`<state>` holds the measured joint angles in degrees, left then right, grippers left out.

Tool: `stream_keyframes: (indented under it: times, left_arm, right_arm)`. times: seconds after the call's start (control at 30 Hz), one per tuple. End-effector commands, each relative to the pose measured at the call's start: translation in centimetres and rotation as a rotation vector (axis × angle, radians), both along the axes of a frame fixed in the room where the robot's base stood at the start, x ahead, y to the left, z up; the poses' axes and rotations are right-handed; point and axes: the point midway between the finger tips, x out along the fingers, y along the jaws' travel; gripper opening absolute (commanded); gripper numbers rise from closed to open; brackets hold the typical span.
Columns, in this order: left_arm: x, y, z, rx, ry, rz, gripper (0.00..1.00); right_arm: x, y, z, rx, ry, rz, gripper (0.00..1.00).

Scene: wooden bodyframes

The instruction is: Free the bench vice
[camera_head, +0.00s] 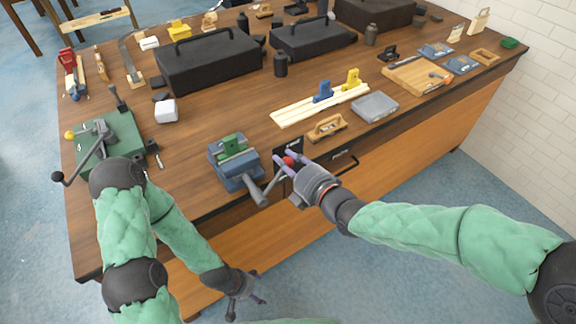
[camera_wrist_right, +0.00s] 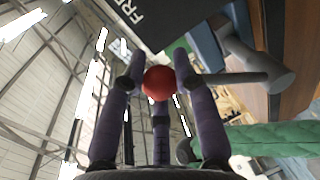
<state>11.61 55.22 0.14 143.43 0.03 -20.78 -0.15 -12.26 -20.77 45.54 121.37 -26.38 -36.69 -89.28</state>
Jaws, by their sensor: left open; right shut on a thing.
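The blue bench vice (camera_head: 238,172) sits at the near edge of the wooden workbench, with a green block (camera_head: 231,146) between its jaws. Its grey screw (camera_head: 258,195) points toward me and carries a handle bar ending in a red knob (camera_head: 289,161). My right gripper (camera_head: 286,158) is shut on the red knob. The knob (camera_wrist_right: 158,83) shows between the purple fingers in the right wrist view, with the bar (camera_wrist_right: 235,78) running right to the screw (camera_wrist_right: 262,68). My left gripper (camera_head: 245,300) hangs open and empty, low in front of the bench.
A dark plate with partly visible lettering (camera_wrist_right: 145,18) is close to the right fingers. A green machine (camera_head: 110,140) with a lever stands left of the vice. A wooden plane (camera_head: 326,127) and a grey case (camera_head: 375,106) lie to the right. Black toolboxes (camera_head: 208,62) stand behind.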

Motion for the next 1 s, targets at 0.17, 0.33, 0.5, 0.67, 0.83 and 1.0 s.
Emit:
stream_keyframes:
  times: [0.17,0.33,0.5,0.67,0.83,1.0]
  left_arm:
    - [0.01,0.0,-0.13,0.0,0.0,0.0,0.82]
    - [0.01,0.0,-0.1,0.0,0.0,0.0,0.82]
    - [0.01,0.0,-0.1,0.0,0.0,0.0,0.82]
    - [0.01,0.0,-0.1,0.0,0.0,0.0,0.82]
    - [0.01,0.0,-0.12,0.0,0.0,0.0,0.82]
    - [0.02,0.0,-0.13,0.0,0.0,0.0,0.82]
  right_arm:
    - [0.07,0.02,0.38,-0.013,-0.014,-0.001,0.0]
    - [0.07,0.04,0.41,-0.014,-0.015,0.001,0.0]
    - [0.07,0.05,0.44,-0.014,-0.015,0.001,0.0]
    - [0.05,0.06,0.38,-0.014,-0.014,0.0,0.54]
    - [0.02,0.04,0.27,-0.014,-0.012,0.0,0.54]
    - [-0.19,-0.13,0.27,-0.014,-0.01,-0.001,0.54]
